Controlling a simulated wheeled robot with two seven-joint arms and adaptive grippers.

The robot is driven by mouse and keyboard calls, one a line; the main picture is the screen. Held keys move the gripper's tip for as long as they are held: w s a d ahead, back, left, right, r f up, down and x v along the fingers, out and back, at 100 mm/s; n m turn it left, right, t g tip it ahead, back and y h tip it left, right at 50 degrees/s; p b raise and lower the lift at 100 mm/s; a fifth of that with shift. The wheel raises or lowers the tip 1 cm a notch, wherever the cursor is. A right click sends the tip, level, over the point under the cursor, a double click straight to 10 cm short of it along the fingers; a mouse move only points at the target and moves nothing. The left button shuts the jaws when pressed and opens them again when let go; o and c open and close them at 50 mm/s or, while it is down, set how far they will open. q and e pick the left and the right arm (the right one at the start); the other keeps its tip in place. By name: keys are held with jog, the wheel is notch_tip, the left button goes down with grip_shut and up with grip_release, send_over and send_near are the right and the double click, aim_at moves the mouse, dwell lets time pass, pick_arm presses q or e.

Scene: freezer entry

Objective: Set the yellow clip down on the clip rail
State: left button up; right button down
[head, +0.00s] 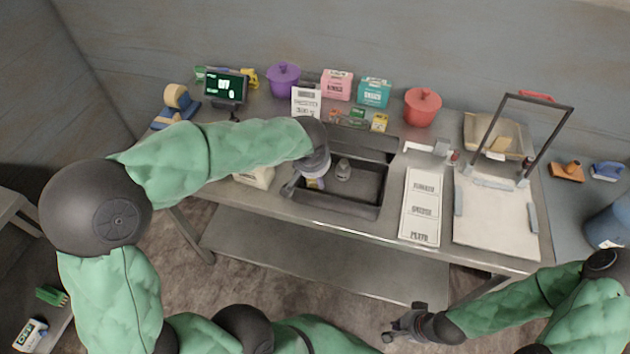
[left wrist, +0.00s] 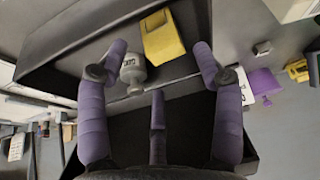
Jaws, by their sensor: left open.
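A yellow clip-like piece (head: 250,78) stands at the back left of the bench, at the right end of what looks like the clip rail (head: 225,72). The display hides much of that rail. The yellow piece also shows at the right of the left wrist view (left wrist: 298,70). My left gripper (head: 302,188) is open and empty over the dark bin (head: 362,208). In the left wrist view, a yellow block (left wrist: 161,38) and a grey-white bottle (left wrist: 133,70) lie beyond its spread fingers. My right gripper (head: 398,328) is in front of the bench, away from everything; its fingers are unclear.
A small display (head: 225,86) stands before the rail. A purple pot (head: 284,80), pink box (head: 337,85), teal box (head: 374,91) and red pot (head: 422,106) line the back. A white label sheet (head: 421,205) and a tray with an upright frame (head: 497,222) fill the right side.

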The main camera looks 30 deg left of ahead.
aim_at(314, 180)
pick_arm(q)
jog(key=shift+s+b+x, duration=0.2)
jog(key=shift+b+x, duration=0.25)
jog(key=shift+x, duration=1.1)
jog(key=shift+s+b+x, duration=0.2)
jog(key=shift+b+x, duration=0.2)
jog(key=shift+x, duration=1.2)
jog(key=shift+s+a+f, duration=0.1)
jog(key=shift+s+a, duration=0.05)
jog(key=c, duration=1)
